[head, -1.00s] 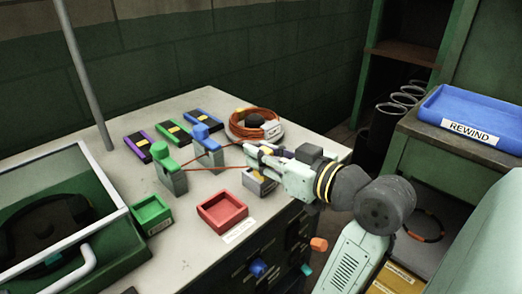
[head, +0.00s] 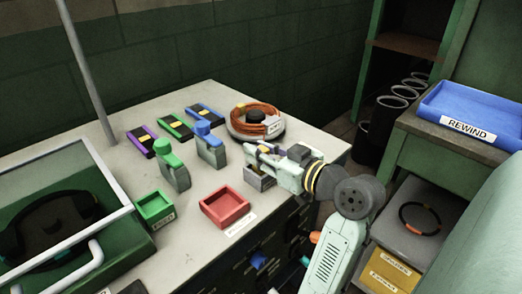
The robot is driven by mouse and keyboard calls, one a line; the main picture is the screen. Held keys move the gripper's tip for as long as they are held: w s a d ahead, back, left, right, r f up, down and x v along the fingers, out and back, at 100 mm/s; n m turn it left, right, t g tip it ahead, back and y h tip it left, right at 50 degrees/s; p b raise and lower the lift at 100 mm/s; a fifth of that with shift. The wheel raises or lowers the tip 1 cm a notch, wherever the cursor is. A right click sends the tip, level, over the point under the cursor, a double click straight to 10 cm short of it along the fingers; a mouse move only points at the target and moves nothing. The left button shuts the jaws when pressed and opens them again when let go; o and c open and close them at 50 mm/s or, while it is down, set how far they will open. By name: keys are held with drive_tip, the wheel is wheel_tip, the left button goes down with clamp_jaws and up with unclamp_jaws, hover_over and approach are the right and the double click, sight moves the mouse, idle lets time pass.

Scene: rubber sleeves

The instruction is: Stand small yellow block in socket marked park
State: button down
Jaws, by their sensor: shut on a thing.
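My gripper (head: 256,156) is at the right part of the grey worktop, just above a small open grey box (head: 258,182). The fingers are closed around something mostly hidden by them. A small yellow patch (head: 264,148) shows between the fingers, and I take it for the yellow block. I cannot tell whether it touches the grey box or stands in it. The marking on the box is too small to read, so I cannot tell which socket is marked park.
Grey blocks with a green top (head: 172,166) and a blue top (head: 210,146) stand left of my gripper. A red tray (head: 225,208) and a green tray (head: 154,209) lie nearer. An orange coil (head: 258,122) sits behind. A blue REWIND tray (head: 470,113) is at right.

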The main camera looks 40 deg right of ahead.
drive_tip(key=c, duration=1.3)
unclamp_jaws()
drive_tip(key=shift+f, duration=0.15)
drive_tip(key=shift+c, duration=0.2)
drive_tip(key=shift+r+p, duration=0.3)
drive_tip(key=s+r+b, duration=0.1)
drive_tip(key=s+b, duration=0.2)
drive_tip(key=s, duration=0.9)
drive_tip(key=shift+d+r, duration=0.3)
drive_tip(key=shift+d, duration=0.15)
